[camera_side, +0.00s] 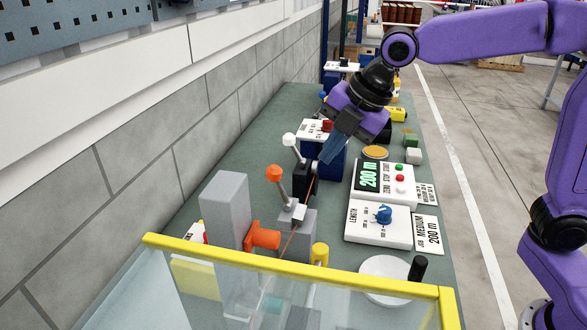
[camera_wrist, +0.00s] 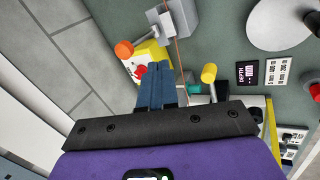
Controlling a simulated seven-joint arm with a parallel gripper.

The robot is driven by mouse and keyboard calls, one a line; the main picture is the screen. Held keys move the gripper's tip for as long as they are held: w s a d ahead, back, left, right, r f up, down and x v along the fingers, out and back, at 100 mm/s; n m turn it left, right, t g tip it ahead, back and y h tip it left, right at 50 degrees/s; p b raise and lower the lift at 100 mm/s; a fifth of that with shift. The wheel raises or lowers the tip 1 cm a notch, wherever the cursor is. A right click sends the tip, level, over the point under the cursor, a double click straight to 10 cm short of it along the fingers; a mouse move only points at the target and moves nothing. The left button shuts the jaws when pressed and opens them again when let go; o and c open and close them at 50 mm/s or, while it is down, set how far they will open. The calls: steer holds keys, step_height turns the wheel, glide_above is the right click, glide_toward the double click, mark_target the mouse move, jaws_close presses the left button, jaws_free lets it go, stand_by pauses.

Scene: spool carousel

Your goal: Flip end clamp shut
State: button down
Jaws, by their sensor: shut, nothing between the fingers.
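Two levers stand on the bench along a thin copper-coloured line. One has an orange knob (camera_side: 274,173) and leans up from a grey block (camera_side: 297,235). The other has a white knob (camera_side: 289,140) and leans up beside a dark block (camera_side: 305,178). I cannot tell which one is the end clamp. My gripper (camera_side: 328,157) is shut and empty, its blue fingers pointing down just right of the white-knobbed lever. In the wrist view the shut fingers (camera_wrist: 157,62) point towards the grey block (camera_wrist: 180,18), with the orange knob (camera_wrist: 123,48) to their left.
A grey upright block (camera_side: 226,208) and an orange part (camera_side: 263,236) stand left of the line. A counter showing 200 m (camera_side: 385,180) and a panel with a blue knob (camera_side: 380,222) lie to the right. A yellow-edged clear guard (camera_side: 300,267) crosses the front.

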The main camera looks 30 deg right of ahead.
mark_target(278, 170)
steer(key=shift+w+a+f, duration=0.7)
steer(key=shift+w+f, duration=0.25)
steer(key=shift+f, duration=0.05)
steer(key=shift+w+a+f, duration=0.75)
steer(key=shift+w+f, duration=0.2)
steer(key=shift+f, duration=0.05)
steer(key=shift+w+a+f, duration=0.7)
steer(key=shift+w+f, duration=0.25)
steer(key=shift+f, duration=0.05)
steer(key=shift+w+a+r, duration=0.1)
steer(key=shift+w+a, duration=0.8)
steer(key=shift+w, duration=0.05)
